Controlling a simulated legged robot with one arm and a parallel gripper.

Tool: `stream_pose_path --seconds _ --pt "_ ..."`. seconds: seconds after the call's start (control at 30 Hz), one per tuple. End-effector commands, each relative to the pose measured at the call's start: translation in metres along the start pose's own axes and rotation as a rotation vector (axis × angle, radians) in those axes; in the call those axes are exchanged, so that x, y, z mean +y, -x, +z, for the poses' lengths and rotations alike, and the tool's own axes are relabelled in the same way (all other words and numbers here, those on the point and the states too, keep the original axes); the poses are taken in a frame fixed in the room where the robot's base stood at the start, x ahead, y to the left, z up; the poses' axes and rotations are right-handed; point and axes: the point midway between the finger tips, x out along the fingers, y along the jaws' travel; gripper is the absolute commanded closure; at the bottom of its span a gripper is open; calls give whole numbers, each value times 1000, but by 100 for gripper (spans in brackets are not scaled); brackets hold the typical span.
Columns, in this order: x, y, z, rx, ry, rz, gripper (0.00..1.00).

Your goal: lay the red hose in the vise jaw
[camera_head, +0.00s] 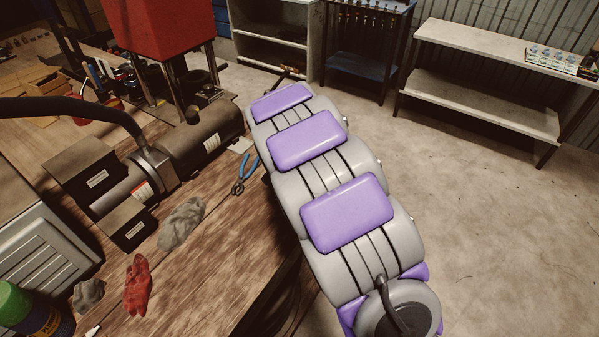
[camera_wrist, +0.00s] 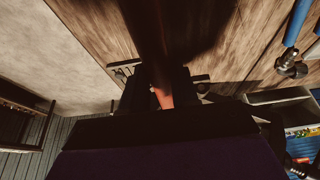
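A red-orange piece, which looks like the red hose (camera_wrist: 163,97), shows between the dark fingers of my gripper (camera_wrist: 164,90) in the wrist view. A dark reddish-brown, blurred length runs from it to the top edge, close to the camera. My gripper appears shut on it, though deep shadow hides the contact. Metal bars (camera_wrist: 125,66) stick out beside the fingers, perhaps parts of the vise; the jaw itself is not clear. In the head view my arm hides the gripper and hose, and only a dark bar (camera_head: 286,74) shows past its far end.
Blue-handled pliers (camera_head: 245,175) lie near the edge of the wooden table (camera_head: 215,245). A black machine (camera_head: 190,140) and a red box on legs (camera_head: 155,30) stand at left. A grey rag (camera_head: 181,224) and red glove (camera_head: 138,285) lie in front. Floor at right is clear, before shelves (camera_head: 480,105).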

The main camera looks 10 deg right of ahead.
Motion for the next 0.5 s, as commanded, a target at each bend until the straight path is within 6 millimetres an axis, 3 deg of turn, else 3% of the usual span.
stream_pose_path --seconds 0.27,0.5 --pt "0 0 0 -1 0 1 44" --pt "0 0 0 -1 0 1 44"
